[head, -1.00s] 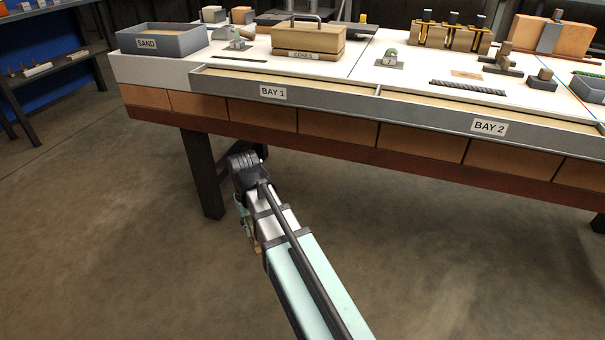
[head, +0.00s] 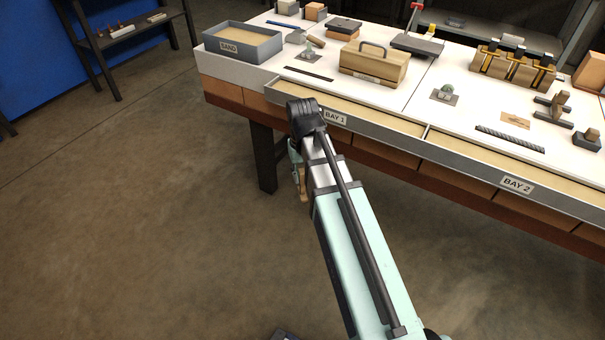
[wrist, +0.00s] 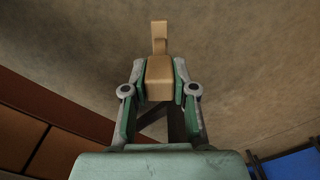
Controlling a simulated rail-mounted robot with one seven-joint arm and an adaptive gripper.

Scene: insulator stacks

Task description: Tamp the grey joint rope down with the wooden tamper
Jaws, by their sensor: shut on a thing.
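My gripper (wrist: 160,68) is shut on a light wooden piece, which looks like the wooden tamper (wrist: 159,38); its block sits between the fingers and a narrower part sticks out beyond them. In the head view my gripper (head: 296,156) hangs in front of the bench, below its top, with the tamper (head: 303,187) pointing down. A grey twisted rope (head: 510,139), seemingly the joint rope, lies on the white bench top behind the BAY 2 label, well to the right of my gripper.
The bench leg (head: 264,160) is close behind my gripper. Open floor lies left.

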